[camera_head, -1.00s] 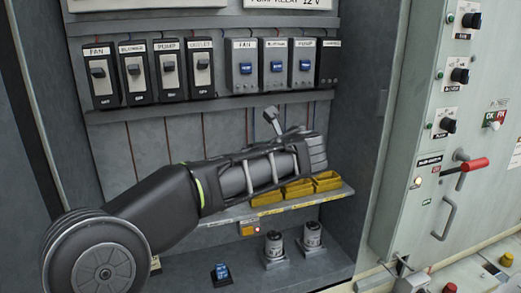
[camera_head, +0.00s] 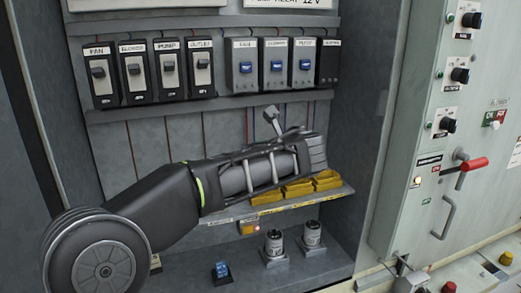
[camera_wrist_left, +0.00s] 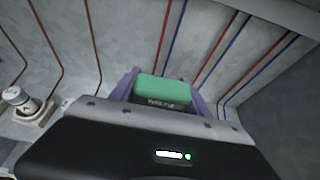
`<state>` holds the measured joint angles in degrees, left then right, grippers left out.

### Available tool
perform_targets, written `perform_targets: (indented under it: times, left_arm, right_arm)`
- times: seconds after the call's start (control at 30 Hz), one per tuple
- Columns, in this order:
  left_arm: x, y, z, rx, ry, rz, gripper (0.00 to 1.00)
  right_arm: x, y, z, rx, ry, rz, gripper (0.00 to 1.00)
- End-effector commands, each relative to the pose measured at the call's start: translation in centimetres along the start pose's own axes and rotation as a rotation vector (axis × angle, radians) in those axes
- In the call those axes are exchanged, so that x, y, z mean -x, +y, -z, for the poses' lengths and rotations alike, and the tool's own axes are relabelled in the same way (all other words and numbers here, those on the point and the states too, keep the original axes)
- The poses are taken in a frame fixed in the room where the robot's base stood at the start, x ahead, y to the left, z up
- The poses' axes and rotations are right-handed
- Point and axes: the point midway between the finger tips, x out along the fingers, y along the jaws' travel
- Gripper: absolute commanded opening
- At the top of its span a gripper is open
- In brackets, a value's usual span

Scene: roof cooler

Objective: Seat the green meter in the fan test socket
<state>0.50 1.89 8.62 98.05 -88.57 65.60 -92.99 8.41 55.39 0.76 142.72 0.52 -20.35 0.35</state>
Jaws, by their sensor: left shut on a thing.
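My left gripper (camera_wrist_left: 161,92) shows in the left wrist view, its purple-grey fingers shut on a green meter (camera_wrist_left: 163,89). The meter has a dark lower face with small lettering I cannot read surely. It is held in front of the grey back panel. In the head view my left arm reaches in from the left, across the cabinet, and hides the meter. I cannot make out the fan test socket; the arm covers the middle of the back panel. My right gripper is not in view.
Yellow bins (camera_head: 298,190) stand on a shelf just below my arm. Two white canisters (camera_head: 275,245) and a blue-topped part (camera_head: 221,271) stand on the cabinet floor. Rows of switches (camera_head: 152,72) are above. Red and blue wires (camera_wrist_left: 172,55) run down the panel.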

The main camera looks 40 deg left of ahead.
Motion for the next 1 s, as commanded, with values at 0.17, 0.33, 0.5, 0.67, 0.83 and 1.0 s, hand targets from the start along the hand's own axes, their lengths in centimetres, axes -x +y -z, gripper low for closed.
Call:
perform_targets:
  times: [0.17,0.33,0.5,0.67,0.83,1.0]
  left_arm:
    - [0.03,0.00,-0.08,0.001,-0.002,0.001,0.00]
    - [0.02,0.00,-0.05,0.001,-0.002,0.001,0.00]
    - [-0.04,0.00,0.11,0.000,-0.002,0.001,0.00]
    - [-0.09,0.00,0.22,0.000,-0.002,0.001,0.57]
    - [-0.09,-0.01,0.23,0.000,-0.001,0.001,0.71]
    - [-0.10,0.00,0.25,0.000,-0.001,0.000,0.80]
  right_arm:
    - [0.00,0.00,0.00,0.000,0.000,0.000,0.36]
    - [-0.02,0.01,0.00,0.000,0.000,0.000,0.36]
    - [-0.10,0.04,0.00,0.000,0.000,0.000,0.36]
    - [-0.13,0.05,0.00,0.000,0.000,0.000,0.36]
    - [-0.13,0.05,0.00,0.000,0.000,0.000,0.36]
    - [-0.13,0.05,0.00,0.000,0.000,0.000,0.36]
